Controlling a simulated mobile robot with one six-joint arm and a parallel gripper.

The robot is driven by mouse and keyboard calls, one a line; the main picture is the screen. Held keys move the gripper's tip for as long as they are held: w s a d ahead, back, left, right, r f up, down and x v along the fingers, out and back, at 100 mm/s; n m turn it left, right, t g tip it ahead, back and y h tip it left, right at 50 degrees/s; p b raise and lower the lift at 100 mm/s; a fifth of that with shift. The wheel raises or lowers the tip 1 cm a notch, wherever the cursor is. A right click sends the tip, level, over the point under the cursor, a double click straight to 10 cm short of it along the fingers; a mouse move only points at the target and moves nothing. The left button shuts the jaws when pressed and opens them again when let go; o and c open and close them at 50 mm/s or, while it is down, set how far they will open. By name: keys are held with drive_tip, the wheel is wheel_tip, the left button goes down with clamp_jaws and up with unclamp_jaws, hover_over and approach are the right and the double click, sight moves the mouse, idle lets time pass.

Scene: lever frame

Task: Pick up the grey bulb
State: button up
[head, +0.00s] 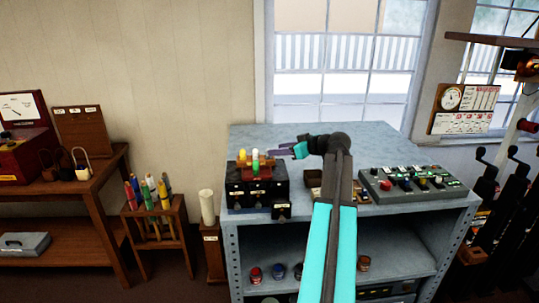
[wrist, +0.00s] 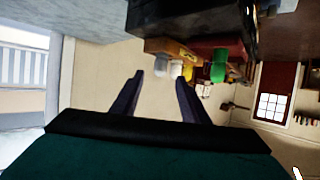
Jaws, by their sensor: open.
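A black box (head: 247,191) on the grey-blue bench carries a row of small bulbs. A yellow bulb (head: 242,154) stands at its left, with a pale bulb (head: 255,155) and green beside it. In the wrist view a pale grey-white bulb (wrist: 175,69) shows beside a yellow one (wrist: 188,73) and a green one (wrist: 219,65). I cannot tell surely whether the pale one is the grey bulb. My gripper (head: 283,150) is just right of the bulbs, pointing left. In the wrist view its two fingers (wrist: 160,77) are apart with nothing held; the pale bulb appears beyond the fingertips.
A control panel (head: 415,184) with knobs stands at the bench's right. A small black block (head: 281,210) is at the front edge. A wooden rack (head: 157,228) of coloured rods stands on the floor to the left. The bench top (head: 262,136) behind the box is clear.

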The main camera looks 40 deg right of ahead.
drive_tip(key=shift+p+x, duration=0.65)
drive_tip(key=shift+x, duration=1.1)
drive_tip(key=shift+r, duration=0.15)
clamp_jaws()
